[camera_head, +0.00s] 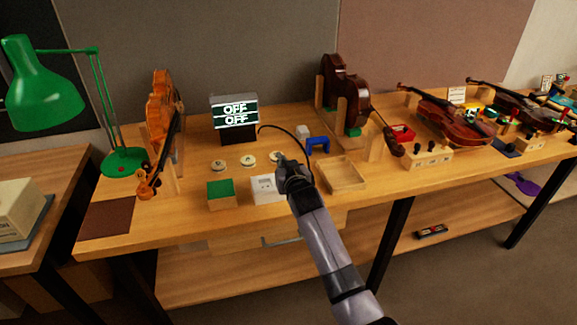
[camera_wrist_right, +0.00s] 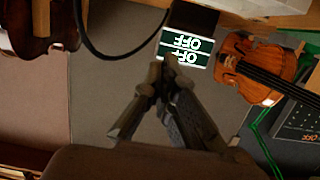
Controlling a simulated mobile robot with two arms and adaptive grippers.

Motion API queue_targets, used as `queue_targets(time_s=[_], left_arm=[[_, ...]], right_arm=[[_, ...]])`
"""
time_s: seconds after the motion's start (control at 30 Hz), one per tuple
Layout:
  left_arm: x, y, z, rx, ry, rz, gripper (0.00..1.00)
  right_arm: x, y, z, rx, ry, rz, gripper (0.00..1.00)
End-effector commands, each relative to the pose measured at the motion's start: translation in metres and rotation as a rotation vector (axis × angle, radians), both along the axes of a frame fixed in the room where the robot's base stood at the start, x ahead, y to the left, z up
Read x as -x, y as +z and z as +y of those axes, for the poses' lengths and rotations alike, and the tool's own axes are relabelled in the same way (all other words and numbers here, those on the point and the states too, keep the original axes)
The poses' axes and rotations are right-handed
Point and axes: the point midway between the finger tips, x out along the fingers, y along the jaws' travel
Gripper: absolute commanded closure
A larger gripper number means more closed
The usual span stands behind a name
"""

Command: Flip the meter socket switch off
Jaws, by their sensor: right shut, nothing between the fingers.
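A white socket box (camera_head: 264,189) sits near the bench's front edge, partly behind my right gripper. Its switch is too small to make out. A dark display (camera_head: 235,117) at the back of the bench reads OFF on two lines; it also shows upside down in the right wrist view (camera_wrist_right: 187,49). My right gripper (camera_head: 281,158) is shut and empty, above and just right of the socket box; whether it touches the box I cannot tell. Its fingertips (camera_wrist_right: 168,62) are together in the right wrist view. My left gripper is not in view.
A black cable (camera_head: 299,141) arcs behind my gripper. A wooden tray (camera_head: 342,174) lies to the right. A violin (camera_head: 163,120) stands at the left.

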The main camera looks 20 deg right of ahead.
Motion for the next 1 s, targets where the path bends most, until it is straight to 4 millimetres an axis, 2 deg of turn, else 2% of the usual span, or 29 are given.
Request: queue_targets(time_s=[0.03,0.3,0.5,0.7,1.0], left_arm=[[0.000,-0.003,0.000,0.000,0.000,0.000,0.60],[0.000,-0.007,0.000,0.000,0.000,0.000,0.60],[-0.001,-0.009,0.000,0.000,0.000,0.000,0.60],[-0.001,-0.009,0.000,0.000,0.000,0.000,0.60],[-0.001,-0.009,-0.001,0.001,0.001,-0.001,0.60]], right_arm=[[0.009,-0.003,0.000,0.001,0.000,0.004,1.00],[0.049,0.012,0.000,0.000,0.000,0.003,1.00],[0.072,0.021,0.000,0.001,0.001,0.003,1.00],[0.082,0.026,0.000,0.001,0.001,0.004,1.00],[0.083,0.026,0.000,0.001,0.000,0.005,1.00]])
